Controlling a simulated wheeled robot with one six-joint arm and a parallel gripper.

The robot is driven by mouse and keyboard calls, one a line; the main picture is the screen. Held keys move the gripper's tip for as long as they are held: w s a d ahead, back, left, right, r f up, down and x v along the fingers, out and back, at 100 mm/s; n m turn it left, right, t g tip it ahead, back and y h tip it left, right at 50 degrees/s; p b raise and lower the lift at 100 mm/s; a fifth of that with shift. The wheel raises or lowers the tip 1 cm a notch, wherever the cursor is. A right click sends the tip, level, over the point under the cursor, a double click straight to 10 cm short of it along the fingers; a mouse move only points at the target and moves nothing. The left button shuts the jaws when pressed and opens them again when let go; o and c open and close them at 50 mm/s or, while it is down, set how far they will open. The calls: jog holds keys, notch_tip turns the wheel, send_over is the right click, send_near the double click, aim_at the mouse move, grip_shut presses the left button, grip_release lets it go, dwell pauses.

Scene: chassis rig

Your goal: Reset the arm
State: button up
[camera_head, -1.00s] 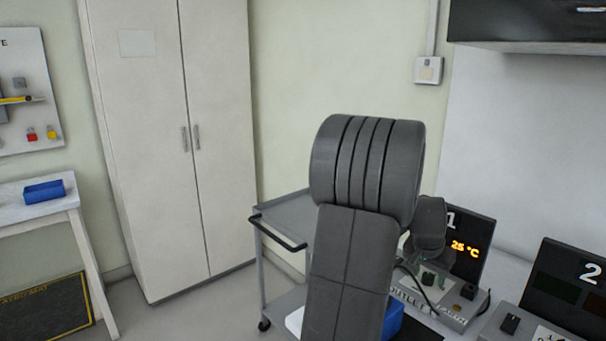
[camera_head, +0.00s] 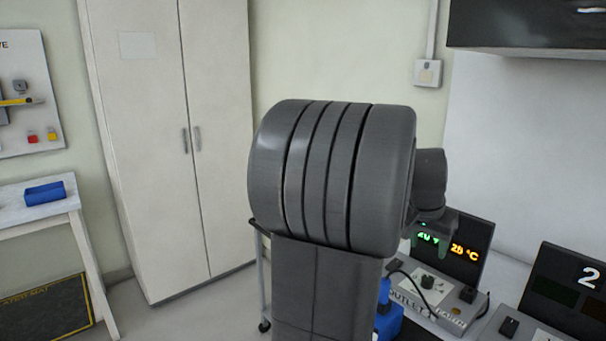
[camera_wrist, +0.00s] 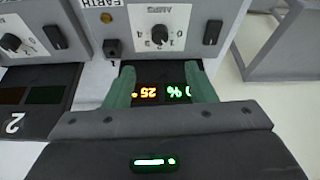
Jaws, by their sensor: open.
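My gripper (camera_wrist: 159,70) shows in the wrist view as two green fingers standing apart, open with nothing between them. Beyond the gap is the lit display of unit 1 (camera_wrist: 160,92), seen upside down with orange and green digits. In the head view my gripper (camera_head: 436,240) hangs in front of the unit 1 display (camera_head: 478,250), partly hidden by my wrist. My dark grey arm (camera_head: 330,180) is raised and fills the middle of the head view. I cannot tell the exact gap between fingers and display.
Unit 2 (camera_head: 565,290) stands to the right of unit 1 on the bench. A blue object (camera_head: 388,322) is partly hidden behind my arm. A grey trolley (camera_head: 262,280) is mostly covered by my arm. A tall cabinet (camera_head: 165,150) and a table with a blue bin (camera_head: 45,193) are at left.

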aim_at(429, 278)
jog(key=b+x, duration=0.1)
jog(key=x, duration=1.1)
jog(key=shift+f, duration=0.35)
jog(key=shift+w+d+f, duration=0.2)
jog(key=shift+s+n+t+y+p, duration=0.1)
jog(key=shift+n+t+y+p, duration=0.4)
jog(key=shift+n, duration=1.1)
jog(key=shift+d+n+y+b, duration=0.15)
jog(key=shift+n+y+b, duration=0.5)
jog(key=shift+n, duration=1.55)
jog(key=d+p+v, duration=0.1)
jog(key=v, duration=1.2)
jog(key=shift+s+a, duration=0.2)
jog(key=shift+a, duration=0.05)
jog(key=shift+y, duration=0.25)
